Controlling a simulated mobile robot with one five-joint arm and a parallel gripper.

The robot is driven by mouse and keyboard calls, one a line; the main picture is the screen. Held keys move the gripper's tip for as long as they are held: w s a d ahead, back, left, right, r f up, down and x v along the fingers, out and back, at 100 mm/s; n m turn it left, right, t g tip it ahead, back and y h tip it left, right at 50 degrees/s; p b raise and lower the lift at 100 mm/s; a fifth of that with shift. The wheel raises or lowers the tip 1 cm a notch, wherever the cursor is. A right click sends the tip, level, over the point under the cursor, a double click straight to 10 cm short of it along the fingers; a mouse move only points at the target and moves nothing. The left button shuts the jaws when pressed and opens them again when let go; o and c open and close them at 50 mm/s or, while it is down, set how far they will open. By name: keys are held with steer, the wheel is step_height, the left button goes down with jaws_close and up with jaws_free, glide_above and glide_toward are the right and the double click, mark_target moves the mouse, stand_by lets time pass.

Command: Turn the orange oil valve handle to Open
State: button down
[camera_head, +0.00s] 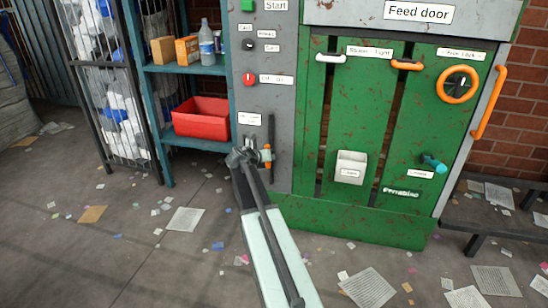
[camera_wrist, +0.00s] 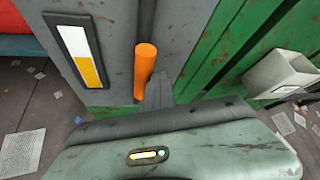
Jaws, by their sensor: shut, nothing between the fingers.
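The orange oil valve handle (camera_head: 267,156) is on the grey panel left of the green machine, on a dark vertical pipe. In the wrist view the handle (camera_wrist: 146,68) is a short orange cylinder, nearly upright, in front of the pipe (camera_wrist: 146,18). My gripper (camera_head: 243,156) is shut and empty, just left of the handle in the head view. I cannot tell whether it touches the handle. In the wrist view my gripper's body fills the bottom, and its fingertips are not clear. A white and yellow gauge strip (camera_wrist: 81,53) is left of the handle.
A blue shelf (camera_head: 185,69) with a red bin (camera_head: 201,124) stands left of the panel. The green feed door (camera_head: 335,90) is to the right, with a white box (camera_head: 351,166) and an orange wheel (camera_head: 443,85). Paper scraps litter the floor.

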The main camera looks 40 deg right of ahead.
steer(key=shift+w+a+r+t, duration=0.15)
steer(key=shift+w+a+t, duration=0.2)
steer(key=shift+w, duration=0.25)
steer(key=s+d, duration=0.1)
steer(key=s, duration=0.4)
steer(key=s+a, duration=0.1)
steer(key=a, duration=0.7)
steer(key=shift+a, duration=0.25)
